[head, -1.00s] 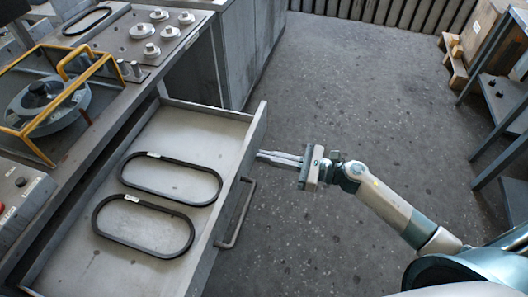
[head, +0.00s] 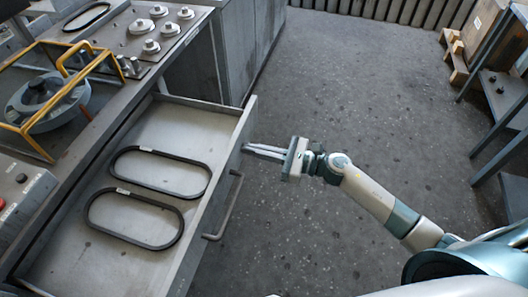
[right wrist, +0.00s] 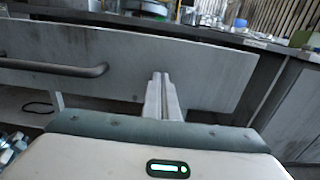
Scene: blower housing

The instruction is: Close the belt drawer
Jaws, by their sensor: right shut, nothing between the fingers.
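The belt drawer (head: 112,254) is pulled out from the bench, with two black oval belts (head: 160,172) (head: 134,218) lying flat inside it. Its front panel carries a bar handle (head: 226,205), which also shows at the left in the right wrist view (right wrist: 70,73). My right gripper (head: 247,149) is shut and empty. Its fingertips are at the outer face of the drawer front, beyond the handle's far end. In the right wrist view the closed fingers (right wrist: 162,76) point at the panel; whether they touch it is hard to tell. My left gripper is not in view.
On the bench are a yellow-framed fixture with a grey round housing (head: 48,103), several metal knobs (head: 151,47) and another black belt (head: 86,16). A grey cabinet (head: 235,50) stands past the drawer. A shelf (head: 503,100) stands at right. The floor between is clear.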

